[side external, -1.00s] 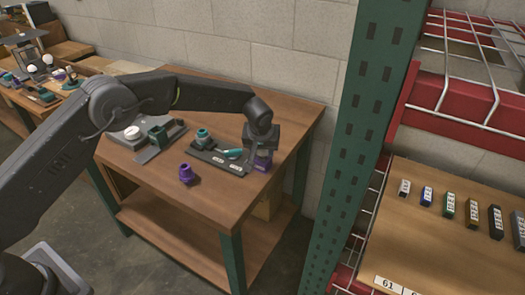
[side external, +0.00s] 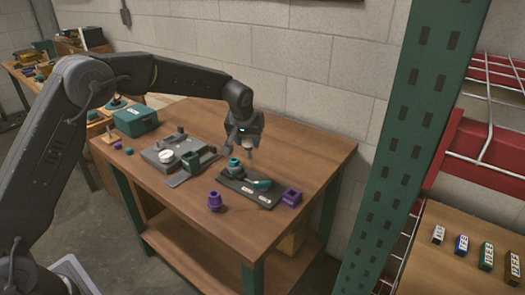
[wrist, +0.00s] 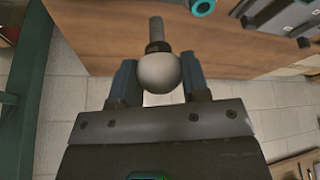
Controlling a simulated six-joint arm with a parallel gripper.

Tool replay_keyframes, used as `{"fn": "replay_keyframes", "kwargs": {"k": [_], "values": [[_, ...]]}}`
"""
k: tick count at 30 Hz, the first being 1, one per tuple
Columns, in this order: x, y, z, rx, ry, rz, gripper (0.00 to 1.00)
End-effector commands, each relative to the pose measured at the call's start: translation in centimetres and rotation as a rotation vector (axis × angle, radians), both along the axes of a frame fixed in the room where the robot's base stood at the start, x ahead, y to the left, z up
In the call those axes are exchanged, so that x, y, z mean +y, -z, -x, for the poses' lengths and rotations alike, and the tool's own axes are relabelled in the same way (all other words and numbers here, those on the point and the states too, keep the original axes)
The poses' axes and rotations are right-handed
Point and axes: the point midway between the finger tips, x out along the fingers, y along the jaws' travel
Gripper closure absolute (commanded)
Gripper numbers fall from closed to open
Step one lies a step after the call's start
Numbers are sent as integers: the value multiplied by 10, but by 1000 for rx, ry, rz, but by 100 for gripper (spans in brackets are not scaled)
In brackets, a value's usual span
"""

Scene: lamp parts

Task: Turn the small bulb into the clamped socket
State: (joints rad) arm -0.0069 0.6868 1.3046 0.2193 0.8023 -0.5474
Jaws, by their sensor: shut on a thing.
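My gripper (side external: 245,140) is shut on the small bulb. In the wrist view, the bulb's pale round globe (wrist: 159,73) sits between the two fingers, with its grey threaded end pointing away from the gripper. In the side view, my gripper hangs above and slightly right of a teal socket (side external: 234,164), which stands upright at the left end of a dark fixture (side external: 238,185). A teal lever-like part (side external: 262,184) lies at the fixture's right. The threaded end is apart from the socket. A teal ring (wrist: 203,7) shows at the wrist view's top edge.
A purple square holder (side external: 291,197) stands right of the fixture and a purple socket-like part (side external: 215,201) stands in front. The table's back right is clear.

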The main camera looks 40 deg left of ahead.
Motion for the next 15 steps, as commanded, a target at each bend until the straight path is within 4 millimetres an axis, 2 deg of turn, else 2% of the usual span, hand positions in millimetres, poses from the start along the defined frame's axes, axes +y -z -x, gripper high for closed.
{"fn": "replay_keyframes", "kwargs": {"k": [1,6,10,15], "values": [[17,-4,-3,-4,-23,0,75],[58,-14,-7,-2,-72,1,75],[71,-16,-8,-2,-88,1,75],[73,-6,-8,0,-89,1,75]]}}
